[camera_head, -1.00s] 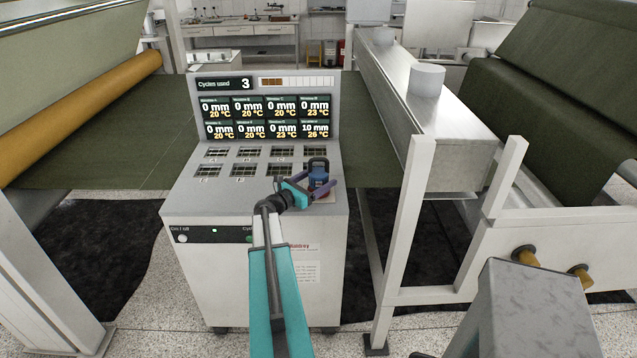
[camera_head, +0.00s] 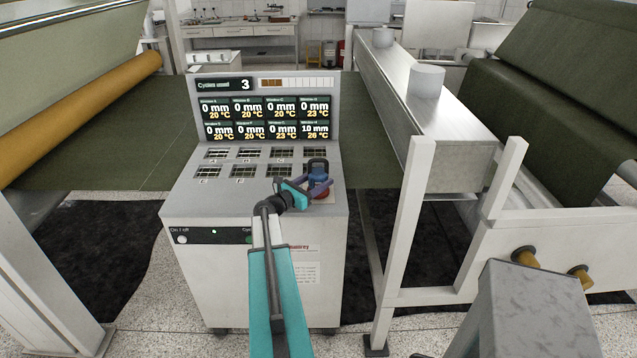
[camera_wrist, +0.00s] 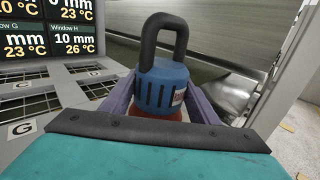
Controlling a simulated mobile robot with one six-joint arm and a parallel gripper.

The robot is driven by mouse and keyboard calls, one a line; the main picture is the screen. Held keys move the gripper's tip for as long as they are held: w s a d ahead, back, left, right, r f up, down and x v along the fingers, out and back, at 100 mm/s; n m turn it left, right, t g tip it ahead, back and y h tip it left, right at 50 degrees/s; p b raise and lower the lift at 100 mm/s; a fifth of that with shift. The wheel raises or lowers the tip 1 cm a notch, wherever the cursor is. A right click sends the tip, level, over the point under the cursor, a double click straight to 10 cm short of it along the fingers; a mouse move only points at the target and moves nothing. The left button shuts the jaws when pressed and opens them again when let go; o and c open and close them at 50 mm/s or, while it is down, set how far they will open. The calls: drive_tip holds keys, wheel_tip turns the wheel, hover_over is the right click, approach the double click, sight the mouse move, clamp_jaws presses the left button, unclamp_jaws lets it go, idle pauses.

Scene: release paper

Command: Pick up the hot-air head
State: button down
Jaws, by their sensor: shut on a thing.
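The hot-air head (camera_head: 319,178) has a blue body, a black loop handle on top and a red lower part. It is at the right front of the grey cabinet's sloped top. In the wrist view the hot-air head (camera_wrist: 162,88) stands upright between the purple fingers. My gripper (camera_head: 311,189) is shut on it, with one finger on each side; the gripper also shows in the wrist view (camera_wrist: 160,106). The teal wrist hides the bottom of the head, so I cannot tell whether it touches the top.
The cabinet (camera_head: 255,225) has several mesh windows (camera_head: 247,154) and a display (camera_head: 265,118) reading 3 cycles used; Window H reads 10 mm, 26 °C. A white metal frame (camera_head: 405,230) stands close on the right. Dark green fabric (camera_head: 110,150) runs behind.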

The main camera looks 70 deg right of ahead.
drive_tip(key=shift+r, duration=0.3)
drive_tip(key=shift+r+b, duration=0.7)
drive_tip(key=shift+r, duration=0.35)
drive_tip(key=s+a+r+b, duration=0.2)
drive_tip(key=a+b, duration=0.3)
drive_tip(key=a, duration=1)
drive_tip(key=shift+s+a+r, duration=0.2)
drive_tip(key=shift+a+r, duration=0.05)
drive_tip(key=shift+a, duration=0.15)
